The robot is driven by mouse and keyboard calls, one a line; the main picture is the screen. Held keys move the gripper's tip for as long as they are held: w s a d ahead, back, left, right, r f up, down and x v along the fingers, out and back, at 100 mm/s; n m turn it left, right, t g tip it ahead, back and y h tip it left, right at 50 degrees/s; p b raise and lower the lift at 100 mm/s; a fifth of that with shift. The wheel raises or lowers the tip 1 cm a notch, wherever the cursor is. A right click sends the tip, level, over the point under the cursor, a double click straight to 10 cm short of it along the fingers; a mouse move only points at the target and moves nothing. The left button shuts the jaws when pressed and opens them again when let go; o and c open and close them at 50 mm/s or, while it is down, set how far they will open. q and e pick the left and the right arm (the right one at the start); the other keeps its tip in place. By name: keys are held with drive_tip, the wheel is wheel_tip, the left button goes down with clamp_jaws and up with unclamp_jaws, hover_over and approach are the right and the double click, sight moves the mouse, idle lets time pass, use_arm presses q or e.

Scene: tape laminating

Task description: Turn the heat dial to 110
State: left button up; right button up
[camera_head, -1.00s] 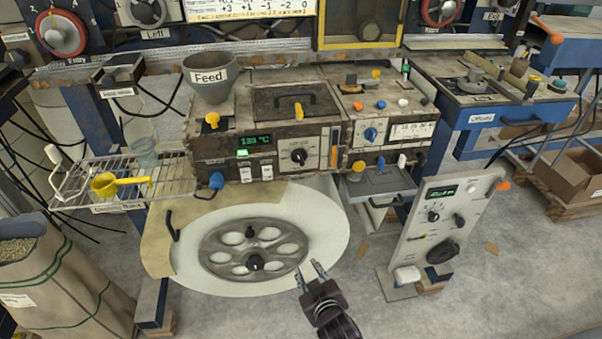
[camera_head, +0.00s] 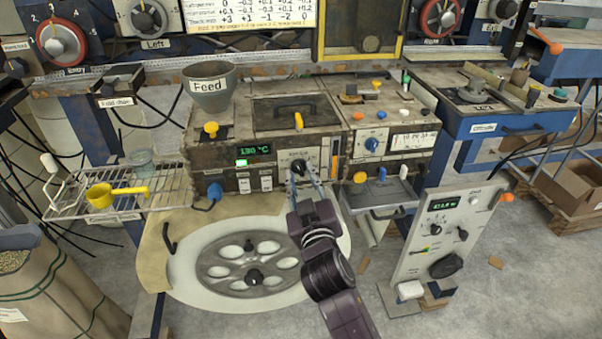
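The heat dial (camera_head: 299,167) is a black knob on a pale plate on the front of the worn metal machine. The green display (camera_head: 250,151) to its left reads about 130 °C. My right gripper (camera_head: 303,176) is in front of the dial, pointing up at it. Its two thin fingers are spread, one toward each side of the knob. I cannot tell whether they touch it. The fingers partly cover the plate below the dial. My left gripper is not in view.
White switches (camera_head: 254,184) and a blue knob (camera_head: 214,190) sit left of the dial. An orange bar (camera_head: 335,150) stands close on its right. A round plate with a holed wheel (camera_head: 225,270) lies below. A small metal tray (camera_head: 385,195) juts out at the right.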

drive_tip(key=shift+w, duration=0.45)
drive_tip(key=shift+c, duration=0.4)
clamp_jaws()
drive_tip(key=shift+n, duration=0.3)
drive_tip(key=n+p, duration=0.2)
drive_tip(key=n, duration=0.1)
drive_tip(key=shift+a, duration=0.1)
drive_tip(key=shift+n+p, duration=0.6)
drive_tip(key=shift+n, duration=1.4)
drive_tip(key=shift+f, duration=0.1)
